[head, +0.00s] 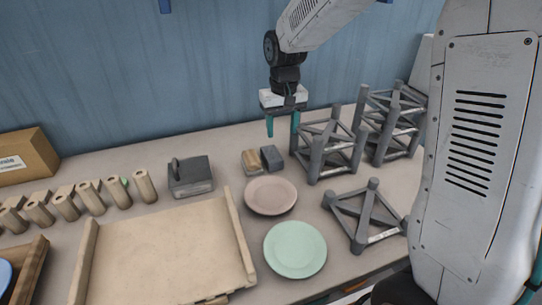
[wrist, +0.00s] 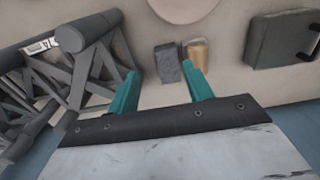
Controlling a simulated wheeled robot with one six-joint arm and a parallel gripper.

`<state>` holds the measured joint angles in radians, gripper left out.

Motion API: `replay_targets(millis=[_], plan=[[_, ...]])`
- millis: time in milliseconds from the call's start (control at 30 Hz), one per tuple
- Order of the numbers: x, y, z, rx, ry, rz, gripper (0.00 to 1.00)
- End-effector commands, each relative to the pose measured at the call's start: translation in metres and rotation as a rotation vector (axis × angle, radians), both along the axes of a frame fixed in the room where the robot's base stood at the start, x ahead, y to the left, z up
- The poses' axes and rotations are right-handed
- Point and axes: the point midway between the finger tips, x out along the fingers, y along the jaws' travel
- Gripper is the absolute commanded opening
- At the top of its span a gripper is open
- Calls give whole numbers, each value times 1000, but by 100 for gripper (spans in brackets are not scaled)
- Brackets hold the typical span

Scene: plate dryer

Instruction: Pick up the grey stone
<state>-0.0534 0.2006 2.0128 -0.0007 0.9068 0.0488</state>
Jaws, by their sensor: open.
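The grey stone (head: 271,158) is a small dark grey block on the table, right beside a small wood-coloured block (head: 252,162). In the wrist view the stone (wrist: 168,63) shows between and beyond my fingertips, with the wood-coloured block (wrist: 198,52) just to its right. My gripper (head: 282,129) has two teal fingers and hangs above and behind the stone, clear of it. Its fingers (wrist: 161,73) are apart with nothing between them. The height of the gap to the stone is hard to tell.
Grey truss frames (head: 330,148) stand close to the right of the stone. A pink plate (head: 270,196) and a green plate (head: 295,250) lie in front of it. A dark grey box (head: 190,177) sits to the left, behind a beige tray (head: 240,240).

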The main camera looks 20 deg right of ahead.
Motion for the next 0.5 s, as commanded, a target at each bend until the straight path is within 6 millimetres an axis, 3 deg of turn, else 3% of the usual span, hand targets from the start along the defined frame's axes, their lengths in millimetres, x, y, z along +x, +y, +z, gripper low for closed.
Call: replay_targets(millis=[33, 200, 500], plan=[[16, 2, -19, 0, 13, 0, 51], [46, 5, -54, 0, 19, -3, 51], [56, 3, -80, -1, 23, -9, 51]])
